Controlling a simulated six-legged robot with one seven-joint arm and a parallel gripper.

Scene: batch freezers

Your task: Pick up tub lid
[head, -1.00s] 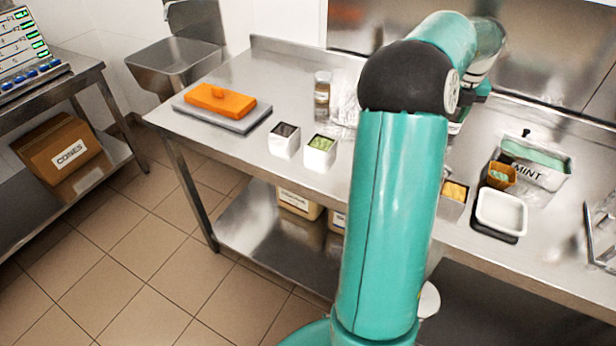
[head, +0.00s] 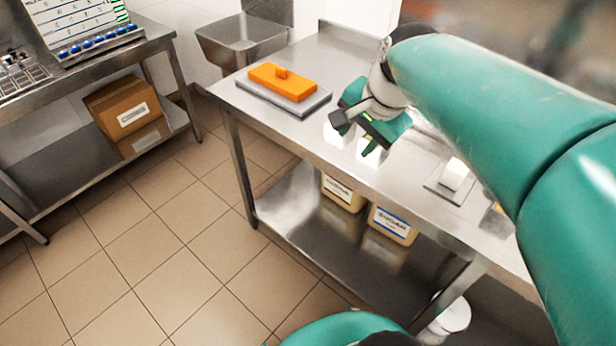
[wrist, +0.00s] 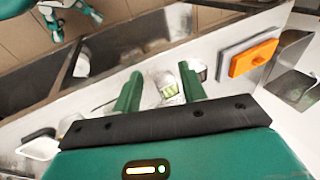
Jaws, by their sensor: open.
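The orange lid also shows at the upper right in the wrist view (wrist: 252,60). My gripper (head: 362,138) is over the table, to the right of the lid and apart from it. In the wrist view its two green fingers (wrist: 160,88) are spread with nothing held.
White containers (head: 335,136) stand on the table below my gripper and are partly hidden by it. A small white block on a grey plate (head: 455,172) lies further right. A steel sink (head: 242,40) is behind the lid. The tiled floor in front is clear.

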